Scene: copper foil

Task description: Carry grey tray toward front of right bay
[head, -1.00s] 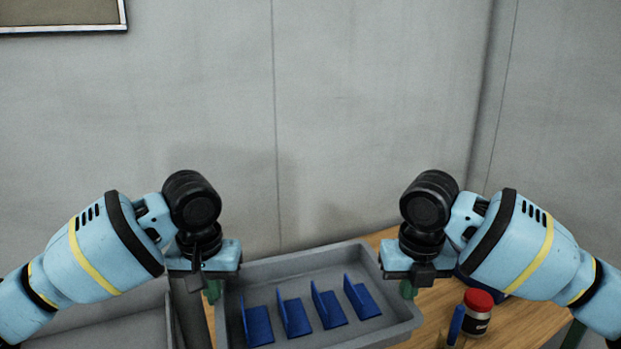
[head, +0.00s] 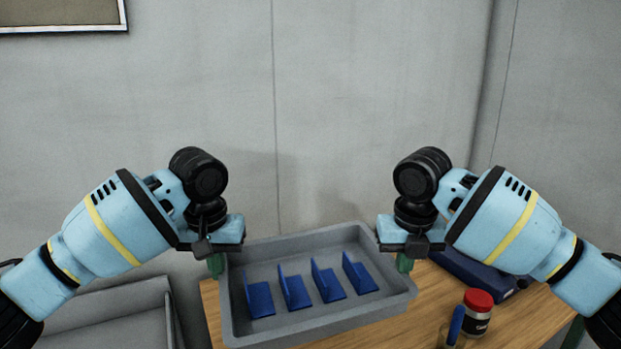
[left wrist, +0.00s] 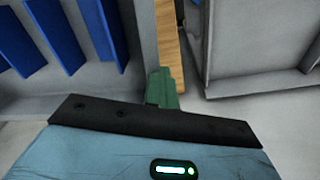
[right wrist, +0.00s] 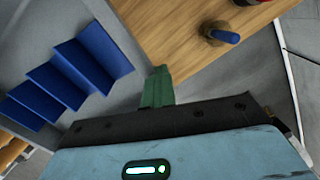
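The grey tray (head: 325,327) is in the lower middle of the head view, with several blue L-shaped pieces (head: 328,285) standing in a row inside it. My left gripper (head: 216,265) is at the tray's left wall and my right gripper (head: 404,263) at its right wall. Their green fingers appear closed on the walls, and the tray moves with them. In the left wrist view the green fingers (left wrist: 164,88) meet the tray wall. In the right wrist view the fingers (right wrist: 157,86) meet the opposite wall. The gap under the tray is hard to judge.
A wooden tabletop (head: 425,318) lies below and right of the tray. On it stand a red-lidded jar (head: 478,312), a cup with a blue-handled item (head: 456,325), and a dark blue case (head: 475,270) partly behind my right arm. Another grey container (head: 110,315) is at lower left.

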